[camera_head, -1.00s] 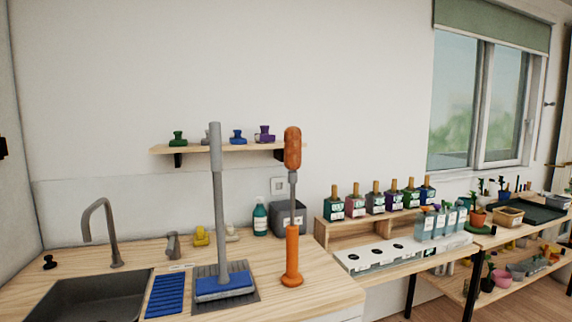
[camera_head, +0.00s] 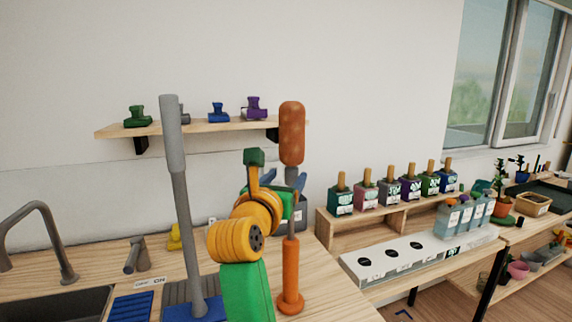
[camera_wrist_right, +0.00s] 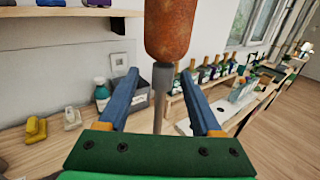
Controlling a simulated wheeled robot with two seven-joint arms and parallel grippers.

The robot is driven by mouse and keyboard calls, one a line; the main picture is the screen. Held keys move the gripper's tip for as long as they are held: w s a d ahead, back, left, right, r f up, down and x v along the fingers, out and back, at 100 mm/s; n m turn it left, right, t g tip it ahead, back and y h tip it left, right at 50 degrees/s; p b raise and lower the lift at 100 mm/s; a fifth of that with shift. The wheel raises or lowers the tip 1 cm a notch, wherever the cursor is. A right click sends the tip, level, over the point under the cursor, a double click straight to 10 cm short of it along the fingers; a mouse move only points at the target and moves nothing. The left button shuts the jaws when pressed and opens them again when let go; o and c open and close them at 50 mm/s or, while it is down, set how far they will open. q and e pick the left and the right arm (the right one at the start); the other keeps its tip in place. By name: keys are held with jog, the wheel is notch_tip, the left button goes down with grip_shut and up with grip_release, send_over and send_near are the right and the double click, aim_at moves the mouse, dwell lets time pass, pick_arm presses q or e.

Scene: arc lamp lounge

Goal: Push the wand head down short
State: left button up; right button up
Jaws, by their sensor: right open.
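The wand stands upright on the counter, with a rust-orange rounded head (camera_head: 292,133), a thin grey shaft and an orange lower tube (camera_head: 290,275) on a round foot. The head also shows at the top of the wrist view (camera_wrist_right: 171,28), with the grey shaft (camera_wrist_right: 162,95) below it. My right gripper (camera_head: 288,182) is open just below the head. Its blue fingers (camera_wrist_right: 159,78) appear to either side of the shaft in the wrist view, with gaps on both sides. Whether the shaft is fully between the fingertips is unclear. My left gripper is not in view.
A grey upright pole (camera_head: 180,190) with a blue foot stands left of my right arm. The sink (camera_head: 50,305) is at far left. A wall shelf (camera_head: 190,127) holds small coloured objects. Several bottles and a white rack (camera_head: 405,258) stand to the right.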

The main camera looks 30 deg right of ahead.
aim_at(291, 172)
jog(key=d, duration=0.1)
jog(key=w+p, duration=0.1)
jog(key=d, duration=0.1)
jog(key=shift+w+d+r+p, duration=0.25)
jog(key=shift+d+r+p, duration=0.1)
jog(key=shift+r+p, duration=0.05)
jog(key=shift+w+d+f+p, duration=0.2)
jog(key=shift+w+d, duration=0.3)
jog(key=shift+d, duration=0.05)
jog(key=shift+w+d+f+p, duration=0.2)
jog(key=shift+w+d, duration=0.3)
jog(key=shift+d, duration=0.05)
jog(key=shift+w+d+f, duration=0.15)
jog(key=shift+w, duration=0.05)
jog(key=shift+s, duration=0.1)
jog(key=shift+a, duration=0.2)
jog(key=c, duration=1)
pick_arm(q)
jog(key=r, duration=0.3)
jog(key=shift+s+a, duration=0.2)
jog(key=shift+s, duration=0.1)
pick_arm(e)
grip_shut()
